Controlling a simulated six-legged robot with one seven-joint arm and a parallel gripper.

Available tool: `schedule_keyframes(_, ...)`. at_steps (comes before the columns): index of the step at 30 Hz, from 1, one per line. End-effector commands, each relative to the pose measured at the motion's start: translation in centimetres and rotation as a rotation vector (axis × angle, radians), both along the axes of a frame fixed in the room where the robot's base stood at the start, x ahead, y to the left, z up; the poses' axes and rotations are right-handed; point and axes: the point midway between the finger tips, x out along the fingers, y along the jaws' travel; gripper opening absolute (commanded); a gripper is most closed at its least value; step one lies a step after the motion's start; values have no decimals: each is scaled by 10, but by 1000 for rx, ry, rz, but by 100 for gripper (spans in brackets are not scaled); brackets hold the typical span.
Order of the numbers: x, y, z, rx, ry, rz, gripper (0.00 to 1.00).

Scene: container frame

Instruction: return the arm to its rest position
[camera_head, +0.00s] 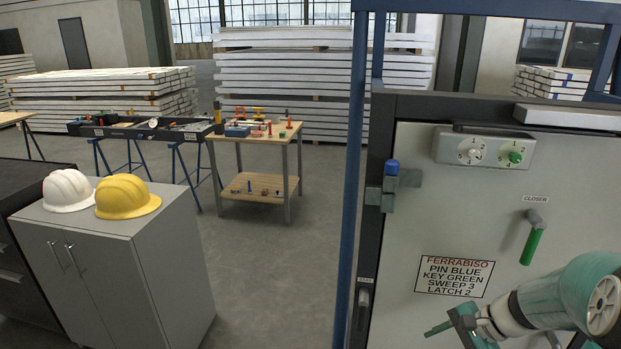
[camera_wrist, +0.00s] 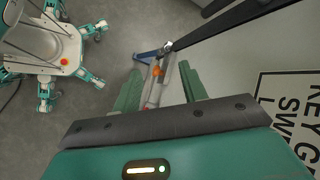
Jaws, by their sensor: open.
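My gripper (camera_head: 437,330) is low in front of the grey door panel (camera_head: 410,225), at the lower right of the head view. In the wrist view its two green fingers (camera_wrist: 160,88) are apart, pointing down toward the floor. A narrow grey and orange item (camera_wrist: 157,72) shows between or beyond the fingers; I cannot tell what it is or how far off it is. My arm reaches in from the right edge of the head view, beside the sign (camera_head: 454,276). The sign also shows at the right of the wrist view (camera_wrist: 290,108).
A blue frame post (camera_head: 355,180) stands left of the panel. On the panel are a blue-capped pin (camera_head: 391,168), a two-dial box (camera_head: 484,150) and a green handle (camera_head: 531,246). A cabinet (camera_head: 110,260) with two helmets and a workbench (camera_head: 258,190) stand left; floor between is clear.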

Motion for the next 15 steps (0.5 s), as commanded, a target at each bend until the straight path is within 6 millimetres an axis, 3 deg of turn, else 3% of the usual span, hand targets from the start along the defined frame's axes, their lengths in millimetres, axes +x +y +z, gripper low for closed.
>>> schedule_keyframes(1,-4,15,14,-60,-17,65,43)
schedule_keyframes(6,-23,54,50,-243,-69,256,43)
schedule_keyframes(15,-67,106,105,-554,-214,559,43)
